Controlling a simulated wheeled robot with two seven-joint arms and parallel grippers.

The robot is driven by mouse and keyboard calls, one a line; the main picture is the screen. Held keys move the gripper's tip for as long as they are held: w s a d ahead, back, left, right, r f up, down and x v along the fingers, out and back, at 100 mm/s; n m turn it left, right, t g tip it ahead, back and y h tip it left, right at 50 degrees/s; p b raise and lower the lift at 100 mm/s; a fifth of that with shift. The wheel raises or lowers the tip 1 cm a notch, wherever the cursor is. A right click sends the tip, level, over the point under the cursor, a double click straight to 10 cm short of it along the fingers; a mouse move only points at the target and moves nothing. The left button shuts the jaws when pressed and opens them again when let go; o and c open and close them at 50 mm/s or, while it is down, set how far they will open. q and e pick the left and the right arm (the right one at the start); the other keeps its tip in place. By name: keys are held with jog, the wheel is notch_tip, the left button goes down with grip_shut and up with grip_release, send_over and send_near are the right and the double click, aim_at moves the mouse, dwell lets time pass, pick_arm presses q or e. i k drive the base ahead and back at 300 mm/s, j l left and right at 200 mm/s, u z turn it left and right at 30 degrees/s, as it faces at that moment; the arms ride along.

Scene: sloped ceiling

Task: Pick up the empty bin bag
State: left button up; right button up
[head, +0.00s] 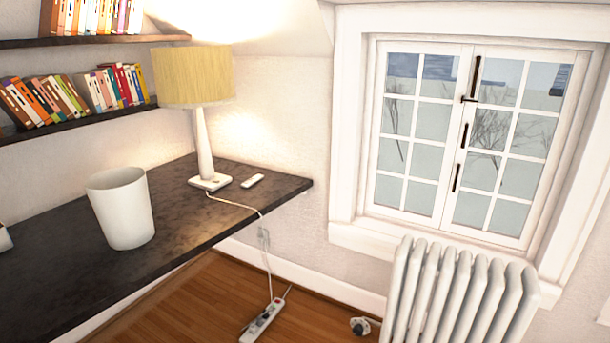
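I see no bin bag that I can make out in the head view. A white, bucket-shaped bin (124,212) stands upright on the dark desk (60,278). Its top rim is open, but its inside is mostly hidden by the near wall, so I cannot tell what it holds. Neither my left nor my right gripper is in view.
A lamp (193,85) and a small white remote-like object (252,181) are on the desk. Its cord runs to a power strip (262,320) on the wooden floor. Book shelves (90,113) hang left. A white radiator (455,295) stands under the window (462,140).

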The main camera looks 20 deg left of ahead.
aim_at(119, 197)
jog(key=i+u, duration=0.3)
jog(key=u, duration=0.15)
jog(key=i+l+u, duration=0.1)
jog(key=i+u, duration=0.35)
jog(key=i+l+u, duration=0.15)
jog(key=u, duration=0.25)
